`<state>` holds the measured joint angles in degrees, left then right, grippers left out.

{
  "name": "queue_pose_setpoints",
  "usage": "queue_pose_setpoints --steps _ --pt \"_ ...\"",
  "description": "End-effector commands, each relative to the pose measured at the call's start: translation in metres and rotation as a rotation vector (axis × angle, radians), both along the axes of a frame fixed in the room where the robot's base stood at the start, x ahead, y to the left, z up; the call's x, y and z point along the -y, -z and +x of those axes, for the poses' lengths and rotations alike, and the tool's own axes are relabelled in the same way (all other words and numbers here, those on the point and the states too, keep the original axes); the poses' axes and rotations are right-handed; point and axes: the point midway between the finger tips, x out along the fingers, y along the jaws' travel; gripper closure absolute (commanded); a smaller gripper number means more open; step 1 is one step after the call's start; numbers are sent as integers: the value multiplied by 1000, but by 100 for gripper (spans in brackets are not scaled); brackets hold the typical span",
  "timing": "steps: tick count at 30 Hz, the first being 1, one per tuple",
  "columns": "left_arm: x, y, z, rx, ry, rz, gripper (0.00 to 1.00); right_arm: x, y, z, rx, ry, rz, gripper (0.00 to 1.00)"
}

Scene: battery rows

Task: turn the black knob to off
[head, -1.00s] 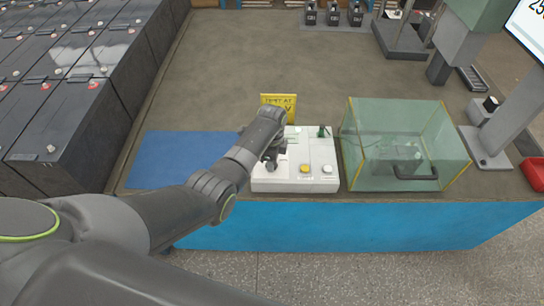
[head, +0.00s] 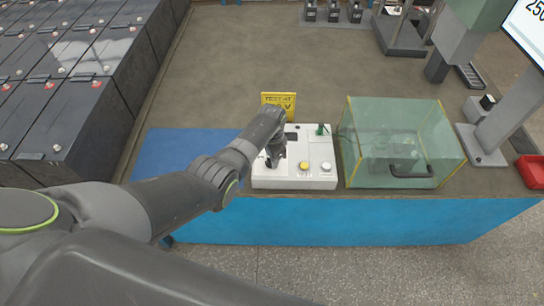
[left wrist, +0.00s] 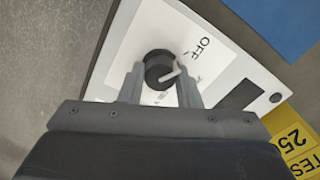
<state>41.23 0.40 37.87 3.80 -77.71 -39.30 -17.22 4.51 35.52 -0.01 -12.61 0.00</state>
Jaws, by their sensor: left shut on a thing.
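The black knob (left wrist: 156,66) sits on the white face of a control box (head: 320,150). The left wrist view shows a pale pointer mark on the knob, slanting toward the right finger. The printed OFF label (left wrist: 204,47) is to the upper right of the knob. Whether the mark lines up with OFF I cannot tell. My left gripper (left wrist: 161,84) is shut on the knob, one finger on each side. In the head view the left gripper (head: 272,158) is over the left part of the box and hides the knob. My right gripper is not in view.
A yellow sign (head: 279,100) stands behind the box. A clear case (head: 400,140) with a dark handle is close on the right. A blue mat (head: 175,158) lies to the left. Black batteries (head: 70,120) fill the far left. The bench behind is mostly clear.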

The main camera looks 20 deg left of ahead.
Motion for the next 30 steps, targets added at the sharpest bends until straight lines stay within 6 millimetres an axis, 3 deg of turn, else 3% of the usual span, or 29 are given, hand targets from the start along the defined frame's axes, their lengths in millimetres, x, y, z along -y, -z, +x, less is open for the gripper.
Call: queue_pose_setpoints --steps 14,15,19,30 --pt "0 -1 1 1 -15 1 92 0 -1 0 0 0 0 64" --pt "0 -1 1 1 -15 1 66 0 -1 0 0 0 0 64" --pt "0 -1 1 1 -14 0 49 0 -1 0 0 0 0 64" --pt "0 -3 0 1 -13 0 48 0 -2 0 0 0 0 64"
